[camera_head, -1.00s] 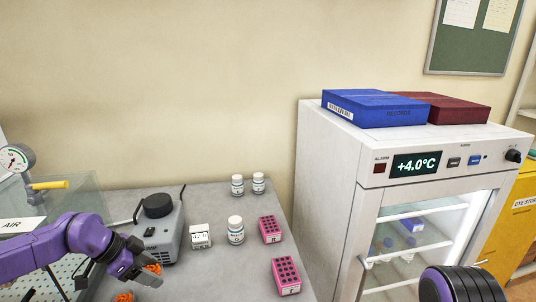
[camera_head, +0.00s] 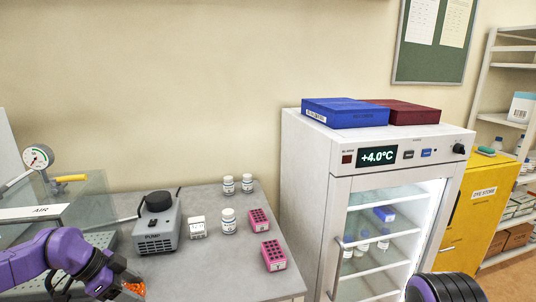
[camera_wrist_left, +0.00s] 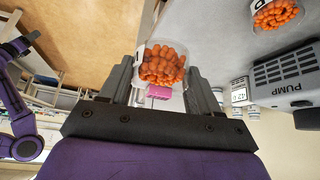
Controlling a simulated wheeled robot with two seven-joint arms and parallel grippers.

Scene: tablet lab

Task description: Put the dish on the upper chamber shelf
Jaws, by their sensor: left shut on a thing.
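A clear dish of orange pieces (camera_wrist_left: 163,66) sits between the fingers of my left gripper (camera_wrist_left: 160,88) in the left wrist view. The gripper is shut on it. In the head view my left gripper (camera_head: 120,285) is low at the left, with orange contents (camera_head: 135,289) at its tip. The chamber (camera_head: 310,165) is a white cabinet with a +4.0°C display and a glass front.
A second dish of orange pieces (camera_wrist_left: 275,13) is at the wrist view's upper right, near the pump (camera_head: 158,228). White bottles (camera_head: 229,222) and pink racks (camera_head: 259,222) stand between pump and chamber. A vertical handle (camera_head: 338,262) is on the chamber's front left.

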